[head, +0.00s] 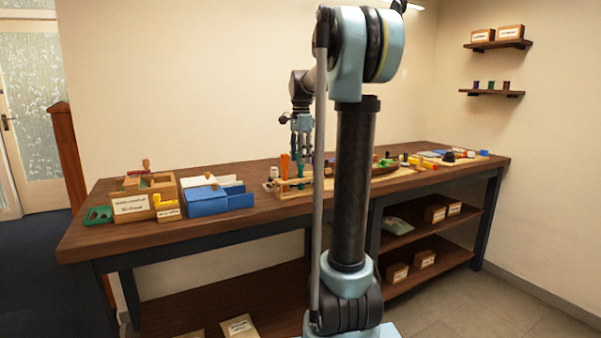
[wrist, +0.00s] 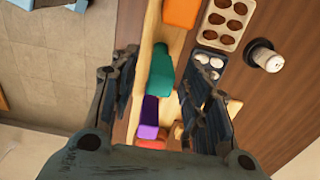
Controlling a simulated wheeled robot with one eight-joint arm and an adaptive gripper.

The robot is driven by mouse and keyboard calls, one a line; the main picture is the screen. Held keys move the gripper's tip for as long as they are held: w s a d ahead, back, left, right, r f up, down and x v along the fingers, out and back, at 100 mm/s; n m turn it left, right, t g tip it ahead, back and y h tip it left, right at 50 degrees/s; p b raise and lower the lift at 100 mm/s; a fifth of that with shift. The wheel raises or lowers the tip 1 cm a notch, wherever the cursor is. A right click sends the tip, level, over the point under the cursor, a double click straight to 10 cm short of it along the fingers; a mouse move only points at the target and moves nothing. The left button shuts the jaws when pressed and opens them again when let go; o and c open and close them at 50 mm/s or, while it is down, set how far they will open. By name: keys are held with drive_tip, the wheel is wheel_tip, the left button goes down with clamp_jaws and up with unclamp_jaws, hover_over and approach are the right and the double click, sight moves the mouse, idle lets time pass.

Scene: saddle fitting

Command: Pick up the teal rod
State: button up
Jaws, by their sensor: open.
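The teal rod (wrist: 160,72) is seen from above in the wrist view, in a light wooden rack (wrist: 150,25), between an orange piece (wrist: 180,12) and a purple piece (wrist: 148,112). My gripper (wrist: 163,68) is open above the rack, its two dark fingers to either side of the teal rod in the picture. I see nothing held between them. Whether the fingers reach down to its height is unclear. In the head view my gripper (head: 302,126) hangs over the rack (head: 293,194) on the bench.
A tray with brown hollows (wrist: 228,18) and a white cylinder (wrist: 264,56) stand right of the rack. A red piece (wrist: 150,143) is near the purple one. A blue box (head: 207,203) and a wooden labelled box (head: 130,205) stand on the bench's left.

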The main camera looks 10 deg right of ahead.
sight(301, 166)
drive_tip(key=shift+f, duration=2.2)
clamp_jaws()
